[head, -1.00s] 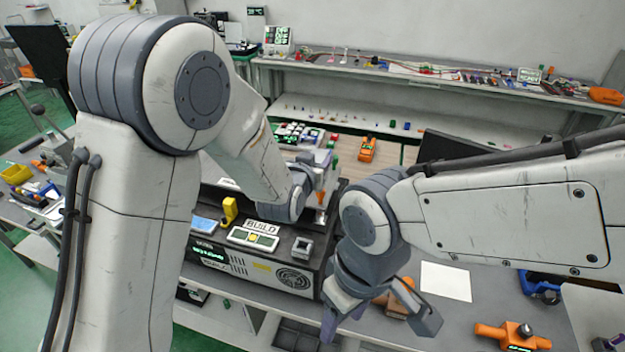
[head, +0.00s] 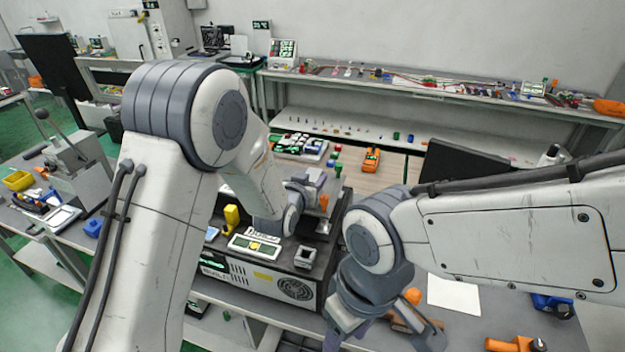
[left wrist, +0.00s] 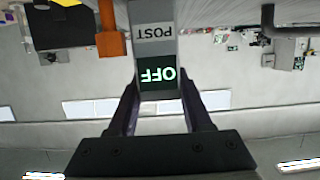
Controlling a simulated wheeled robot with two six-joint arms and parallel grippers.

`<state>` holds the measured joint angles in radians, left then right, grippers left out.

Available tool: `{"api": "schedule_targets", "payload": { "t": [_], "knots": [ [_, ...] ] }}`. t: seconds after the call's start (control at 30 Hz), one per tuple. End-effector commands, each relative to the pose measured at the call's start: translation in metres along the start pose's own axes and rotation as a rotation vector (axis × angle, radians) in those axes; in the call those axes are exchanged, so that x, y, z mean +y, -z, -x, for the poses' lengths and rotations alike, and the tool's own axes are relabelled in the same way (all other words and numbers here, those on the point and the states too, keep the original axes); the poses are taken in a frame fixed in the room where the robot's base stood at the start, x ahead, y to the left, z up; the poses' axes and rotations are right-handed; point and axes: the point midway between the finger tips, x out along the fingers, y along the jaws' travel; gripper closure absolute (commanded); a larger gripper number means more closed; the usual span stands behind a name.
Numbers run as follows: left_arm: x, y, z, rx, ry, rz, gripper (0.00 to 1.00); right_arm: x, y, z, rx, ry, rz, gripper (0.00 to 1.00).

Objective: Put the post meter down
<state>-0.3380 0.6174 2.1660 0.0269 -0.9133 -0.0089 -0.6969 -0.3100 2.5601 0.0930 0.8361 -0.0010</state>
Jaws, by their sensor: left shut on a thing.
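The post meter (left wrist: 154,35) is a grey block marked POST, with a dark screen reading OFF in light letters; both words are upside down in the left wrist view. My left gripper (left wrist: 158,90) is shut on it, one finger at each side. In the head view my left gripper (head: 314,184) is small and partly hidden by its own wrist, above the right end of the dark-topped bench unit (head: 262,280). I cannot make out the meter clearly there. My right gripper (head: 386,338) is open, low in the middle, over the grey table.
A yellow object (head: 231,217) and a white panel with a screen (head: 254,246) stand on the unit. A white sheet (head: 454,294) lies on the table to the right. An orange tool (head: 515,345) is at the lower right. An orange part (left wrist: 110,42) is beside the meter.

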Motion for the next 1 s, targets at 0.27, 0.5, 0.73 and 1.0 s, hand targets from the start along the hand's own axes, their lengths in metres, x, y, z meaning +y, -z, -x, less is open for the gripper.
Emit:
{"api": "schedule_targets", "payload": {
  "t": [0.27,0.5,0.73,1.0],
  "knots": [
    [0.000,-0.003,-0.001,-0.001,0.000,0.000,0.20,0.000,0.000,-0.004,0.000,0.000,0.000,0.42],
    [0.000,-0.003,-0.001,-0.001,0.000,0.000,0.20,0.000,0.000,-0.003,0.000,0.000,0.000,0.42],
    [0.000,-0.001,0.014,0.001,0.000,0.000,0.20,0.001,0.000,-0.008,0.000,0.000,0.000,0.42],
    [0.000,-0.001,0.071,0.003,0.000,0.000,0.20,0.002,-0.002,-0.028,0.000,0.000,-0.004,0.42]
  ]
}}
